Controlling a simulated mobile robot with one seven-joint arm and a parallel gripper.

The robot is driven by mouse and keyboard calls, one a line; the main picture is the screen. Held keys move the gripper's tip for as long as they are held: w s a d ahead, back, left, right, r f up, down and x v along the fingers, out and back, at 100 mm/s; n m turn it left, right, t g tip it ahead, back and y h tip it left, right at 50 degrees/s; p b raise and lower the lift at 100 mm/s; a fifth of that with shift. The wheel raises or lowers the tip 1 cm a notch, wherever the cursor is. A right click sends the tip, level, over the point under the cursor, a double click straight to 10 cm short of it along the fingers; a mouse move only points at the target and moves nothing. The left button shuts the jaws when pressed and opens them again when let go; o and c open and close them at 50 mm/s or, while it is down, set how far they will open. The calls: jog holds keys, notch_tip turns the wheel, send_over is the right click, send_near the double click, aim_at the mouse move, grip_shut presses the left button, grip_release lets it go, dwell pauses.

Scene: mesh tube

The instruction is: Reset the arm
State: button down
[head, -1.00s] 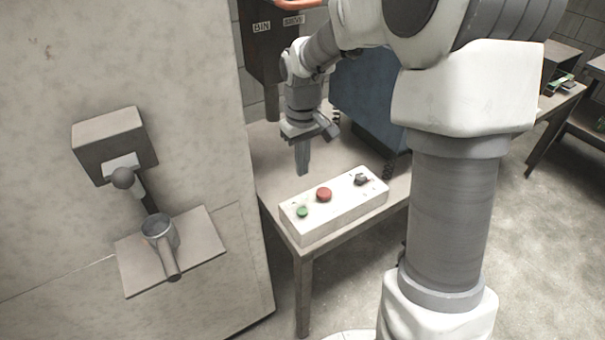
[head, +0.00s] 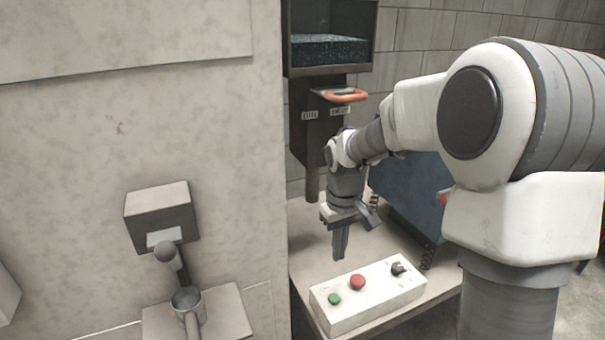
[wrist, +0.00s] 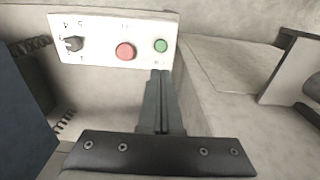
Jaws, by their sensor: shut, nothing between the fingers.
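My gripper (head: 340,256) points down above the table, just behind the white control box in the head view. Its two fingers are together with nothing between them. In the wrist view the gripper (wrist: 161,74) shows its closed fingertips near the lower edge of the control box (wrist: 100,52), close to the green button (wrist: 160,45). The box (head: 368,308) also carries a red button (head: 357,282) and a dark rotary knob (head: 398,268). I cannot tell whether the fingertips touch anything, but they look clear of the buttons.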

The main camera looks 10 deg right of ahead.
jog(key=s+r+m+t+p, duration=0.3)
jog(key=s+r+t+p, duration=0.2)
jog(key=s+r, duration=1.4)
jog(key=s+p, duration=0.1)
jog(key=s, duration=0.2)
jog(key=shift+d+m, duration=0.25)
jog(key=shift+m, duration=0.05)
